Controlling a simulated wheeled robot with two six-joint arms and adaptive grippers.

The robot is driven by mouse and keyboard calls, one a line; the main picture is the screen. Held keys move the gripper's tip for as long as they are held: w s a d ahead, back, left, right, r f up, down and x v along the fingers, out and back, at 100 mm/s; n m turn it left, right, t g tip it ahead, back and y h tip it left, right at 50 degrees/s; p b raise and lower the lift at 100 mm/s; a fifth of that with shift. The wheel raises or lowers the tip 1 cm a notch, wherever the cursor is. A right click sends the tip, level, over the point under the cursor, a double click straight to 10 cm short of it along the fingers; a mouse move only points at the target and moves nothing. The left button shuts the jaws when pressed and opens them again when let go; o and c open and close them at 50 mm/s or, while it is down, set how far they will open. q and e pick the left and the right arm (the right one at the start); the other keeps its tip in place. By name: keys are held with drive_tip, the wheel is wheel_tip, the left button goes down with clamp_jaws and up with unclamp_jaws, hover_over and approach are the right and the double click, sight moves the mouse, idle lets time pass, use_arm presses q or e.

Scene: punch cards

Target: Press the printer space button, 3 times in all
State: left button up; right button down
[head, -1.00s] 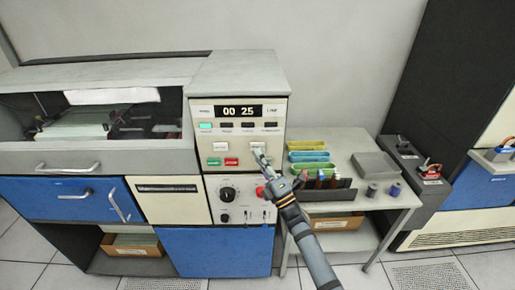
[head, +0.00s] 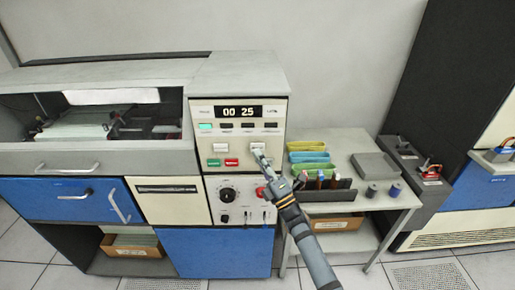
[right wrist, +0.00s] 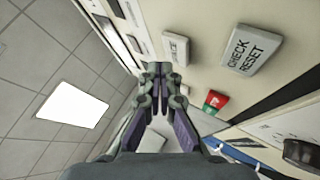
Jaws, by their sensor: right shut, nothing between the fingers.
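The cream printer panel (head: 240,175) shows a counter (head: 239,111) reading 00 25 in the head view. One white button (head: 219,148) is at left on it. A second white button (head: 257,147) is at right, partly behind my right gripper (head: 258,154). That gripper is shut and empty, its tips at or very near the right-hand button; contact cannot be told. In the right wrist view the shut fingertips (right wrist: 160,70) are beside the panel, near a small white button (right wrist: 176,48) whose label I cannot read. My left gripper is out of view.
A green button (head: 213,162) and a red button (head: 231,162) are below the white ones. A grey button marked CHECK RESET (right wrist: 252,50) shows in the right wrist view. A black knob (head: 227,195) is lower. A side table (head: 375,203) with colored trays stands at right.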

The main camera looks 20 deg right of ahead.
drive_tip(key=shift+w, duration=0.15)
drive_tip(key=shift+w+d+b, duration=0.15)
drive_tip(key=shift+w+b, duration=0.15)
drive_tip(key=shift+b, duration=0.05)
drive_tip(key=shift+w+d+b, duration=0.1)
drive_tip(key=shift+w+b, duration=0.25)
idle(0.6)
idle(0.3)
drive_tip(key=shift+s+a+p, duration=0.25)
drive_tip(key=shift+s+p, duration=0.05)
drive_tip(key=shift+s, duration=0.5)
drive_tip(key=shift+s, duration=0.1)
drive_tip(key=shift+s+a+p, duration=0.2)
drive_tip(key=shift+s+p, duration=0.05)
drive_tip(key=shift+s, duration=0.5)
drive_tip(key=shift+s+a+p, duration=0.25)
drive_tip(key=shift+s+p, duration=0.05)
drive_tip(key=shift+s, duration=0.5)
drive_tip(key=shift+s+a+p, duration=0.2)
drive_tip(key=shift+s+p, duration=0.05)
drive_tip(key=shift+s, duration=0.5)
